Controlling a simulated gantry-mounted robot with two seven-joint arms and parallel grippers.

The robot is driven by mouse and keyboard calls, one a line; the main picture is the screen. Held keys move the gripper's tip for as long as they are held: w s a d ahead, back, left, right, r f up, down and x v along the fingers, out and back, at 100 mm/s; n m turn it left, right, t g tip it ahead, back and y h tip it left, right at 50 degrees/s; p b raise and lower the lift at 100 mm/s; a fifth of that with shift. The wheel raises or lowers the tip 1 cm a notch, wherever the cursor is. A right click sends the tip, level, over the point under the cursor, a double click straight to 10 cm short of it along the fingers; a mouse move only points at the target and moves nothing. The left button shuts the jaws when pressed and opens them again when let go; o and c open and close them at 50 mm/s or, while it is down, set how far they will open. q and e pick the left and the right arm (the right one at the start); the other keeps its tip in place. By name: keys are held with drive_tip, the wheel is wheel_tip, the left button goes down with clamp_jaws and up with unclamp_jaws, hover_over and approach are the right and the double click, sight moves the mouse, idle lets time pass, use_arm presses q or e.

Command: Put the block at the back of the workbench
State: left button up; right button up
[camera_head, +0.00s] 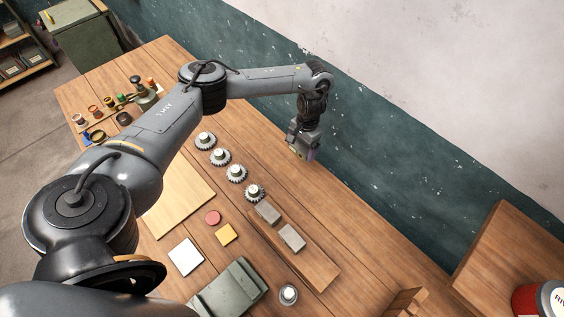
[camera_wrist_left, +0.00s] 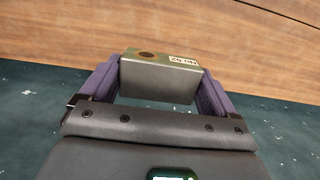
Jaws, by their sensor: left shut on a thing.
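My left gripper (camera_head: 303,151) is at the back of the workbench (camera_head: 350,207), close to the teal lower wall. Its purple fingers are shut on a grey metal block (camera_wrist_left: 158,80), one on each side. In the left wrist view the block has a dark round spot and a white label on its upper face. In the head view the gripper largely hides the block, and I cannot tell whether it touches the bench. Two more grey blocks (camera_head: 268,213) (camera_head: 292,238) lie on a wooden strip nearer the front. My right gripper is not in view.
Several gears (camera_head: 236,173) stand in a row left of the gripper. A pale board (camera_head: 178,199), a white square (camera_head: 186,256), a yellow square (camera_head: 226,234) and a green case (camera_head: 231,290) lie nearer the front. The bench right of the gripper along the wall is clear.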

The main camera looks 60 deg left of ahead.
use_arm(q)
drive_tip(key=b, duration=0.4)
hover_over(278, 154)
drive_tip(key=f, duration=0.6)
drive_tip(key=shift+w+a, duration=0.1)
drive_tip(key=shift+w, duration=0.2)
drive_tip(key=shift+f+b, duration=1.3)
drive_tip(key=shift+f, duration=0.75)
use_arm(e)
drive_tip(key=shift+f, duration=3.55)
use_arm(q)
drive_tip(key=shift+r, duration=0.1)
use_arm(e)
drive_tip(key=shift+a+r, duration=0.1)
use_arm(q)
drive_tip(key=o, duration=1.4)
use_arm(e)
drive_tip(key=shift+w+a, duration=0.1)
